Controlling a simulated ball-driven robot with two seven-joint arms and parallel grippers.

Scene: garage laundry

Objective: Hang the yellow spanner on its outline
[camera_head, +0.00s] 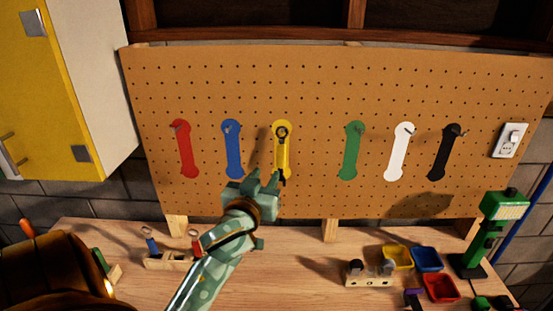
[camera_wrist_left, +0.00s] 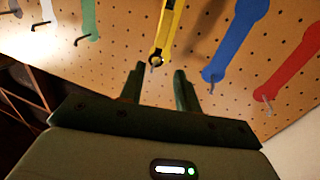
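The yellow spanner (camera_head: 282,152) hangs upright on the pegboard, over the yellow outline, of which little can be told apart from it. Its dark-edged ring end is at the top by the hook; this end also shows in the left wrist view (camera_wrist_left: 156,58), where the board appears upside down. My left gripper (camera_head: 264,180) is just in front of the board, beside and below the spanner's lower end. In the left wrist view its two fingers (camera_wrist_left: 159,86) stand apart with nothing between them. My right gripper is not in view.
Red (camera_head: 185,150), blue (camera_head: 232,150), green (camera_head: 352,150), white (camera_head: 400,152) and black (camera_head: 446,153) outlines with hooks flank it. The wooden bench (camera_head: 310,285) holds a rack (camera_head: 168,262), small bins (camera_head: 427,259) and a green tool stand (camera_head: 487,235) at right.

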